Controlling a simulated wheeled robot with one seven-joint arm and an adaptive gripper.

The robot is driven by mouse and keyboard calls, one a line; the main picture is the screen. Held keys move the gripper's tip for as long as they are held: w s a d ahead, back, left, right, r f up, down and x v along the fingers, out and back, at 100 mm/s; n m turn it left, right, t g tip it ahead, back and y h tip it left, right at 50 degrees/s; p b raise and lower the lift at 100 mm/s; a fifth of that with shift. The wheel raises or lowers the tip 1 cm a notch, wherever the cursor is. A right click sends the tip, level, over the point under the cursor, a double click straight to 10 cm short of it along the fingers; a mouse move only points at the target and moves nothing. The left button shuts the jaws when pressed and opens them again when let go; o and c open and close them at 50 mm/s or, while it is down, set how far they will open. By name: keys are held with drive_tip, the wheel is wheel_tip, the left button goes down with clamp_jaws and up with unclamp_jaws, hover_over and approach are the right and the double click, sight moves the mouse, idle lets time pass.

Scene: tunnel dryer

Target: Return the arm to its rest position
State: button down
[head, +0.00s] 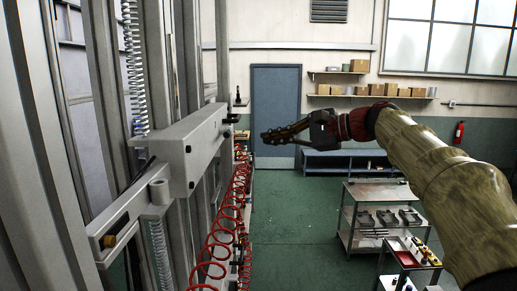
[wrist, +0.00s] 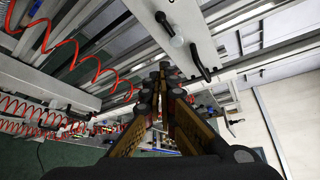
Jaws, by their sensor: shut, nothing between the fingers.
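My gripper (head: 268,137) is at the end of my arm, which reaches in from the right in the head view. It points left toward the dryer's machine frame (head: 205,150) and hangs in the air in front of the blue door. Its fingers are together with nothing between them. In the wrist view my gripper (wrist: 165,75) shows its dark, brown-padded fingers converging near the middle. Behind them are a light metal panel with a round-ended knob (wrist: 176,41) and a dark handle (wrist: 197,62).
Red coiled hoses (head: 228,215) run along the machine. A metal cart (head: 345,215) and a red-topped tool stand (head: 408,255) are at lower right. A blue bench (head: 345,160) stands by the back wall. Green floor (head: 290,225) is clear between machine and cart.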

drive_tip(key=shift+d+r, duration=0.25)
drive_tip(key=shift+d, duration=0.15)
drive_tip(key=s+d+f+n+g+h+b, duration=0.1)
drive_tip(key=s+d+f+n+h, duration=0.15)
drive_tip(key=f, duration=0.85)
drive_tip(key=s+d+f+n+h+b, duration=0.15)
drive_tip(key=d+f+h, duration=0.25)
drive_tip(key=f, duration=0.8)
drive_tip(key=s+d+f+n+h+b, duration=0.3)
drive_tip(key=s+f+b, duration=0.7)
drive_tip(key=s+f, duration=0.7)
drive_tip(key=s+d+f+n+h+b, duration=0.3)
drive_tip(key=s+f+b, duration=0.8)
drive_tip(key=s+f, duration=0.7)
drive_tip(key=shift+d+f+n+g+h, duration=0.35)
drive_tip(key=shift+d+f+n, duration=0.2)
drive_tip(key=shift+f, duration=0.25)
